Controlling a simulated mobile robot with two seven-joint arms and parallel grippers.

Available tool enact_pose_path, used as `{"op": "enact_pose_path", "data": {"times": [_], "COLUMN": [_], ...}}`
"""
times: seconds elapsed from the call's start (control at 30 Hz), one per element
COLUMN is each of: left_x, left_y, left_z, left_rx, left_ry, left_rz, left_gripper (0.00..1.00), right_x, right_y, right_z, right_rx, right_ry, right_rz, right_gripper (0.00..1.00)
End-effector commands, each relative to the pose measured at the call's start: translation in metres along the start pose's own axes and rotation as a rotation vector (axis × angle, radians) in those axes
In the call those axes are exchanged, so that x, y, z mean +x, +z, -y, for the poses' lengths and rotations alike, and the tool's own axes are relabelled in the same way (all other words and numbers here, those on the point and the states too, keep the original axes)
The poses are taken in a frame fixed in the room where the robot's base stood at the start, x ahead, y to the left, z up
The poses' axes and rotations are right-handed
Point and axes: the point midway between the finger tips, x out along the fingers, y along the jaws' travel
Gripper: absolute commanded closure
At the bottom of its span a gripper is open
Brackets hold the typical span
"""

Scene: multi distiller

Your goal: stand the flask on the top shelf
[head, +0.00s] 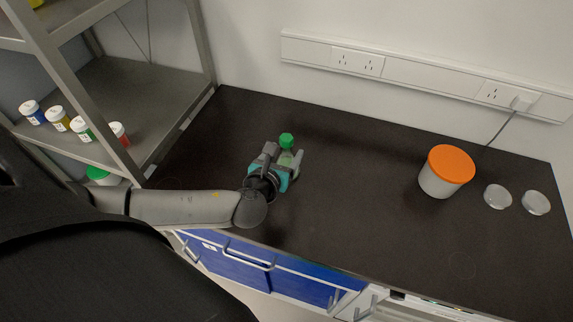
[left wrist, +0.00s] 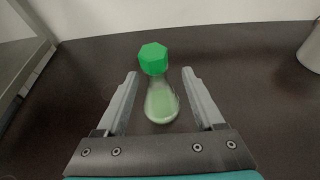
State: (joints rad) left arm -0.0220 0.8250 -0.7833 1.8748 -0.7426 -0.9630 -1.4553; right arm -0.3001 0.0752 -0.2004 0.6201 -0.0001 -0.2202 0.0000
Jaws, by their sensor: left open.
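The flask (head: 287,158) stands upright on the dark bench. It is a clear conical flask with pale green contents and a green cap. In the left wrist view the flask (left wrist: 161,100) is between the two fingers, with a gap on each side. My left gripper (head: 284,159) is open around the flask; its fingertips (left wrist: 160,73) reach about the height of the neck. The grey metal shelf unit (head: 130,85) is at the left, and its upper shelf (head: 65,30) shows only in part at the top left corner. My right gripper is out of view.
Several small capped bottles (head: 57,118) stand on the middle shelf. A white tub with an orange lid (head: 446,172) and two clear dishes (head: 498,196) are on the bench at the right. A shelf post (head: 203,42) rises at the bench's left end. The bench around the flask is clear.

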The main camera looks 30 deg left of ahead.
Motion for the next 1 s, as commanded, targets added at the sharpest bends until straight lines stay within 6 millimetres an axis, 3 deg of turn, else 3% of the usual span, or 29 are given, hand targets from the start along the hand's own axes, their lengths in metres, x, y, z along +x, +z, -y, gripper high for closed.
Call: {"op": "enact_pose_path", "data": {"times": [0.27, 0.6, 0.9, 1.0], "left_x": [0.019, 0.059, 0.062, 0.062], "left_y": [0.001, 0.001, 0.001, 0.001], "left_z": [-0.001, -0.005, -0.005, -0.005], "left_rx": [0.0, 0.0, 0.0, 0.0], "left_ry": [0.0, -0.001, -0.002, -0.002], "left_rz": [0.001, 0.0, -0.001, -0.001], "left_gripper": [0.3, 0.3, 0.3, 0.4], "right_x": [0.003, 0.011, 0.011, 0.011], "right_y": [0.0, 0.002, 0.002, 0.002], "right_z": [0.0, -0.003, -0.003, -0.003], "right_rx": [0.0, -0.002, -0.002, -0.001], "right_ry": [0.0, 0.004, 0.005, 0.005], "right_rz": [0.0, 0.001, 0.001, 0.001], "right_gripper": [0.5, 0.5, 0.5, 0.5]}}
